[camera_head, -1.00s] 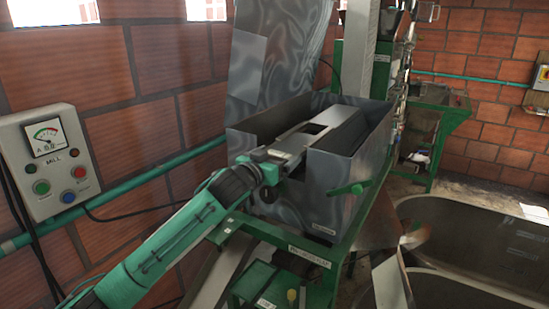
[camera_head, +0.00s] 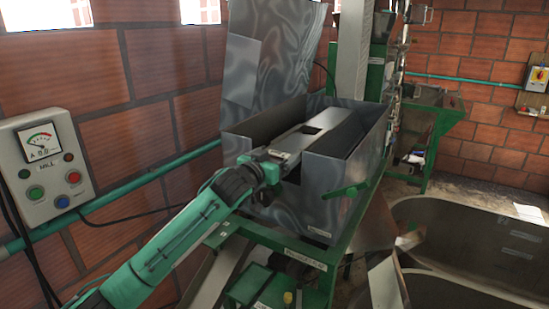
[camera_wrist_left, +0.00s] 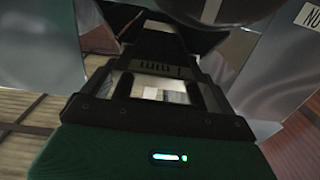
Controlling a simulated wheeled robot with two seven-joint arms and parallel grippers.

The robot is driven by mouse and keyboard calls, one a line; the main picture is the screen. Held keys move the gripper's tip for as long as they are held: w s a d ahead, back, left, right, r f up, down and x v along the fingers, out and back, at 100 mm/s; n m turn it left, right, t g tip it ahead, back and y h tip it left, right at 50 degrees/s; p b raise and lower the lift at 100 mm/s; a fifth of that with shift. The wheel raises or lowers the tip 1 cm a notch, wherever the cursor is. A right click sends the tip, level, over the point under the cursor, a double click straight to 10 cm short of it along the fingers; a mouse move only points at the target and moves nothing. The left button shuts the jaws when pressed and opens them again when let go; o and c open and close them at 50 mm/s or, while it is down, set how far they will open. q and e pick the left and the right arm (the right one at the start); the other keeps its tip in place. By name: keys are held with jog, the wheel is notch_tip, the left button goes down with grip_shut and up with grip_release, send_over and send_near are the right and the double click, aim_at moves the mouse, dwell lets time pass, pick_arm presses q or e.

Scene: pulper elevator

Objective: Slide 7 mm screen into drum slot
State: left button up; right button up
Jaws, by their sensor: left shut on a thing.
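The mill's grey metal drum housing (camera_head: 318,192) is an open-topped box on a green frame. A long grey metal piece (camera_head: 345,127) with a dark rectangular opening lies lengthwise in its mouth; I take it to be the screen. My left gripper (camera_head: 284,160) is at the near left end of the housing, shut on the near end of this piece. In the left wrist view the black jaws (camera_wrist_left: 160,88) frame a small gap, with a dark rounded surface (camera_wrist_left: 190,12) above. The drum slot and the screen's seating are hidden. My right gripper is not in view.
A tall metal sheet (camera_head: 270,60) stands behind the housing. The mill control box (camera_head: 45,165) and a green pipe (camera_head: 110,200) are on the brick wall at left. A large metal tub (camera_head: 470,240) stands at right.

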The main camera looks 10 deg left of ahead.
pick_arm(q)
jog(key=shift+x, duration=1.5)
jog(key=o, duration=1.3)
jog(key=shift+r, duration=0.1)
jog(key=shift+o, duration=0.2)
jog(key=shift+s+a+f, duration=0.2)
jog(key=shift+s, duration=0.25)
jog(key=b+v, duration=0.5)
jog(key=v, duration=0.8)
jog(key=shift+r, duration=0.2)
